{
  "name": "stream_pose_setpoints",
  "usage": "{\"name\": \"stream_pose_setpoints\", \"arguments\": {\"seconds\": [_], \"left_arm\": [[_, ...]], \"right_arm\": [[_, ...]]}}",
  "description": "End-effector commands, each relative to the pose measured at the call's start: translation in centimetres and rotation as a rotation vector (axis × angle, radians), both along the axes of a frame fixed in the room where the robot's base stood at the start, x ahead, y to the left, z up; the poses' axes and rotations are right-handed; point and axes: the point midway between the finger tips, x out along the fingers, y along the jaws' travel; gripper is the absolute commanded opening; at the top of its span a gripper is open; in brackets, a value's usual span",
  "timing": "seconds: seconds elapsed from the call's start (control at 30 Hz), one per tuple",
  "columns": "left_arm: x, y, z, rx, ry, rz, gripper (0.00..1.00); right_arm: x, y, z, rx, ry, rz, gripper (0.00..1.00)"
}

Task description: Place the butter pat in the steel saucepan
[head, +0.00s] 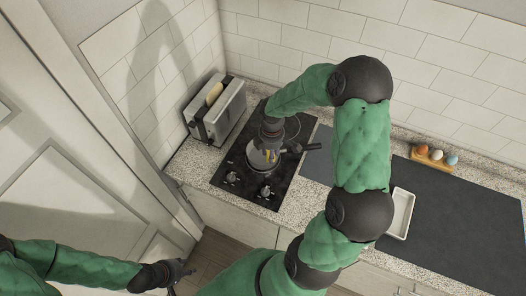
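The steel saucepan (258,162) stands on the black cooktop, with a dark handle pointing right. My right gripper (271,152) reaches down over the saucepan from above, and its wrist hides part of the pan. A small yellowish patch shows at its fingertips, over the pan. I cannot tell whether this is the butter pat or part of the gripper, or whether the fingers are shut. My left gripper (178,274) is low at the left, away from the counter, with its fingers apart and nothing seen between them.
The black cooktop (233,190) has knobs at its front. A toaster with bread (216,108) stands left of it. A white rectangular dish (401,213) lies right of my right arm. An egg holder (433,160) is at the back right. The dark counter mat (455,220) is mostly clear.

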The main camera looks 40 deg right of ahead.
Motion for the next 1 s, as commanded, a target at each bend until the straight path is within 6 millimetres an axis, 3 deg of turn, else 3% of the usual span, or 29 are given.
{"name": "stream_pose_setpoints", "arguments": {"seconds": [0.13,0.4,0.77,1.0], "left_arm": [[0.0,0.0,0.2,0.000,0.000,0.000,0.40],[0.0,0.0,0.1,0.000,0.000,0.000,0.40],[0.0,0.0,0.1,0.000,0.000,0.000,0.40],[0.0,0.0,0.3,0.000,0.000,0.000,0.40]], "right_arm": [[2.6,-0.7,-1.3,0.001,0.002,0.000,0.19],[5.6,-1.7,-5.2,0.000,0.002,0.000,0.19],[7.2,-2.1,-7.1,0.001,0.001,0.000,0.19],[7.2,-2.1,-10.0,0.001,0.002,0.000,0.19]]}}
